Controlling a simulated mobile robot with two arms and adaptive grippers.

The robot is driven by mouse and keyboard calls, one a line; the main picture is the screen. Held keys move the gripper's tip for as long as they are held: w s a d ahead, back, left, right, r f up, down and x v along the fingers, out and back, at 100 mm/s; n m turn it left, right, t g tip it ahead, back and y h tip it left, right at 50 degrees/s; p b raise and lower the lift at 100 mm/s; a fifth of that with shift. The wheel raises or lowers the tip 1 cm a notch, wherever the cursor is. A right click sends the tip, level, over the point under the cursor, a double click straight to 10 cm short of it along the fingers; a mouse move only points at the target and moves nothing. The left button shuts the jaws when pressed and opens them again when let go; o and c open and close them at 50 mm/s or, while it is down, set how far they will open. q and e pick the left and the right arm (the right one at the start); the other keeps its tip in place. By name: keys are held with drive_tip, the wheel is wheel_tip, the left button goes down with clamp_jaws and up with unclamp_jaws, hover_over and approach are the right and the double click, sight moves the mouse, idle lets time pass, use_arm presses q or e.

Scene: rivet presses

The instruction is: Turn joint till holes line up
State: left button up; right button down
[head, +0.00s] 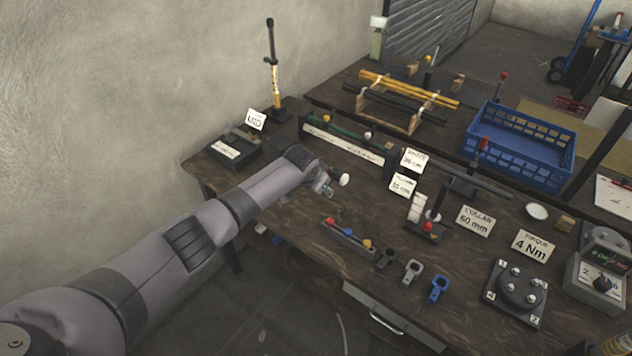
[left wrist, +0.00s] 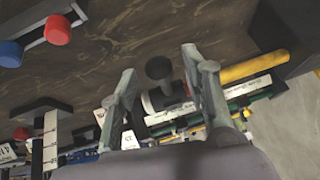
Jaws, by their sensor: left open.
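My left gripper (head: 326,184) reaches over the bench from the left, near a white round end piece (head: 343,180). In the left wrist view its two fingers (left wrist: 159,64) are spread apart. A dark round knob (left wrist: 159,68) and a dark piece with a white band (left wrist: 160,98) show in the gap between the fingers. I cannot tell whether the fingers touch them. Which part is the joint is unclear, and no holes can be made out. My right gripper is not in view.
Yellow tubes (head: 405,88) and a blue crate (head: 520,145) lie behind.

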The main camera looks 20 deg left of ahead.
use_arm(q)
drive_tip(key=v, duration=1.1)
drive_tip(key=shift+s+r, duration=0.2)
drive_tip(key=shift+r, duration=0.05)
drive_tip(key=shift+a, duration=0.1)
